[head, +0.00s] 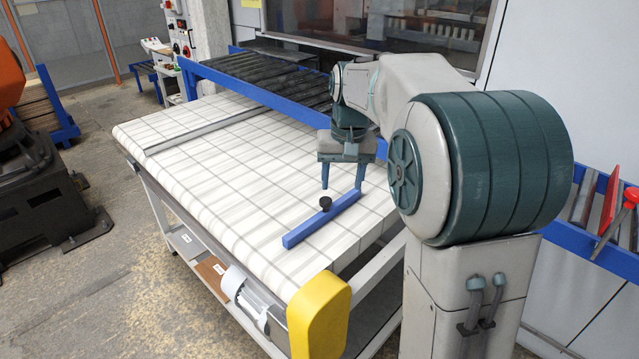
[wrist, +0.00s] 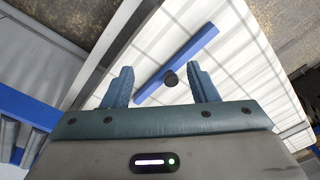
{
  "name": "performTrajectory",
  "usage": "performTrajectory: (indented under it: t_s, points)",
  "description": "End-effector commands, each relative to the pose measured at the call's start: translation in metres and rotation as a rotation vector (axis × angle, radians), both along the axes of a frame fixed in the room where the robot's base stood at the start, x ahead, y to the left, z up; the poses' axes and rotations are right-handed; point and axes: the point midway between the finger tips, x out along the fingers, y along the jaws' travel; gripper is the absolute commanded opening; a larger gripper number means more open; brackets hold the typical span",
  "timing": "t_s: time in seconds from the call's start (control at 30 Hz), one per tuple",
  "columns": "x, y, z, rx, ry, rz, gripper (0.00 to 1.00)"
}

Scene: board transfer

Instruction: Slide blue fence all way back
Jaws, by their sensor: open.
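The blue fence (head: 303,231) is a straight bar lying on the white belt table, near its front right end. It has a black knob (head: 325,203) on top. In the wrist view the fence (wrist: 192,52) lies slanted beyond my fingers, with the knob (wrist: 171,80) between the fingertips but a little nearer the right one. My gripper (head: 341,181) points down above the table, just behind the knob in the head view. In the wrist view my gripper (wrist: 162,86) has its two fingers apart with nothing held. I cannot tell the height of the fingertips over the fence.
The white belt table (head: 215,170) has a grey strip (head: 205,129) across its far part, and the belt between strip and fence is clear. A blue-sided roller conveyor (head: 262,88) runs along the back. A yellow end cover (head: 318,312) is at the front corner.

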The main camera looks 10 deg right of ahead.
Motion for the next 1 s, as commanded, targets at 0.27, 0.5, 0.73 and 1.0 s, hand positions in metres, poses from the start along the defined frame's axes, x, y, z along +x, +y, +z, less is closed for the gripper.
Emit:
performTrajectory:
  t_s: [0.27,0.5,0.73,1.0]
  points:
    - [0.093,0.004,0.001,-0.019,0.066,-0.021,0.53]
    - [0.125,0.008,-0.008,-0.031,0.091,-0.023,0.53]
    - [0.129,0.009,-0.027,-0.033,0.098,-0.023,0.53]
    - [0.128,0.009,-0.083,-0.034,0.100,-0.024,0.53]
